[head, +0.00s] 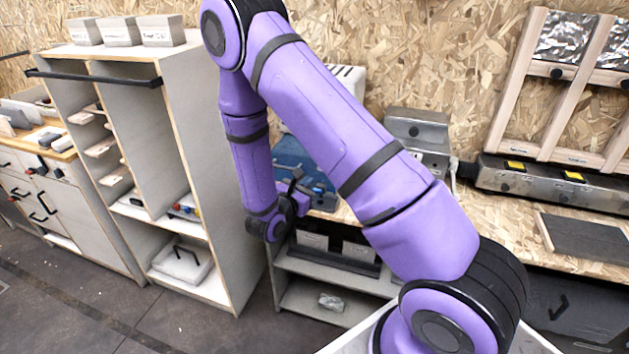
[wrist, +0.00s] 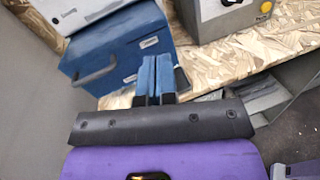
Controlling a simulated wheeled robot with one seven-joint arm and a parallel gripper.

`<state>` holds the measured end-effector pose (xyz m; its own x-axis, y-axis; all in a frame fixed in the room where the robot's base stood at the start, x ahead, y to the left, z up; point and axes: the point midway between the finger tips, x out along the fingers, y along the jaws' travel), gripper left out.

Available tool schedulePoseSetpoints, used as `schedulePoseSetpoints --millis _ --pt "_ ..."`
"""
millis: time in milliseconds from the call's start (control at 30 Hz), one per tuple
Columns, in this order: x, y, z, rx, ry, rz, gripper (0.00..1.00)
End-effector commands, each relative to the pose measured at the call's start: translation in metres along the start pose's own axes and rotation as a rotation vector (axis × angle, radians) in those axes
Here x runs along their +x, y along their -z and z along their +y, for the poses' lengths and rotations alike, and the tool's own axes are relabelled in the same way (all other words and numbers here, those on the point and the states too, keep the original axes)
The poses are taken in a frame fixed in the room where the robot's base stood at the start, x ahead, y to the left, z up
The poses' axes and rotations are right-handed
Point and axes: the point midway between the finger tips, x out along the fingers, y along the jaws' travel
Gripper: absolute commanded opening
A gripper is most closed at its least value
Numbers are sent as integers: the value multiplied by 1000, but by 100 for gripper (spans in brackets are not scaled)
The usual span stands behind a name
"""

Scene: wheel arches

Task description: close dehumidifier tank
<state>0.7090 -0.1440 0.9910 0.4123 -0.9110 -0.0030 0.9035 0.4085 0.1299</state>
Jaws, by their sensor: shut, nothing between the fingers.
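The dehumidifier's blue tank (wrist: 122,50) has a grey bar handle on its front and stands at the upper left of the wrist view. Part of its blue top shows in front of the white housing (wrist: 85,8), so it appears to stick out. In the head view the tank (head: 288,155) is partly hidden by my arm, as is the white housing (head: 347,78). My gripper (wrist: 154,62) is shut and empty, its blue fingertips side by side, just right of the tank in the wrist view. Whether they touch it I cannot tell. My gripper (head: 302,188) also shows in the head view.
The wooden worktop (wrist: 222,62) runs right from the tank, with a grey metal device (wrist: 225,18) on it. A tall shelf unit (head: 222,165) stands left of the tank in the head view. Open shelves (head: 330,268) lie below the worktop.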

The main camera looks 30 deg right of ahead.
Motion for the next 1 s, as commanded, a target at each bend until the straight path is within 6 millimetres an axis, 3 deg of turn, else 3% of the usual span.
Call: schedulePoseSetpoints --millis 100,300,567,1000 --pt "-7 38 4 -68 -108 3 0" --pt "-17 73 7 -123 -218 11 0" --pt "-5 79 11 -130 -237 12 0" --pt "72 81 29 -128 -234 11 0"
